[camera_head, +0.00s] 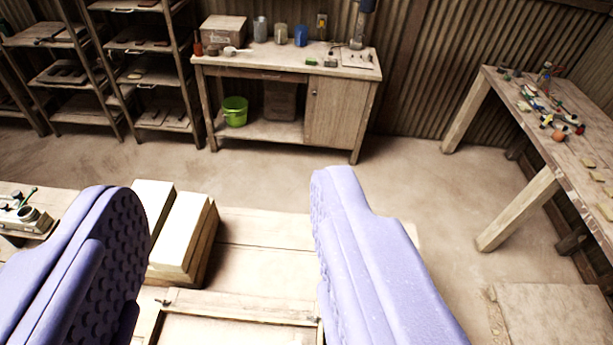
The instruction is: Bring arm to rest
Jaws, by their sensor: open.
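My gripper (228,225) shows as two lavender fingers with dimpled inner pads. The fingers stand wide apart, with nothing between them. They hang over a light wooden table (265,228). The gripper appears to be above the table and touching nothing.
Pale wooden blocks (182,232) sit on the table behind the left finger, near a wooden frame (240,315). A metal device (25,215) is at the left. A workbench (285,70) with a green bucket (235,111), shelves (147,70) and a cluttered side table (540,135) stand beyond open floor.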

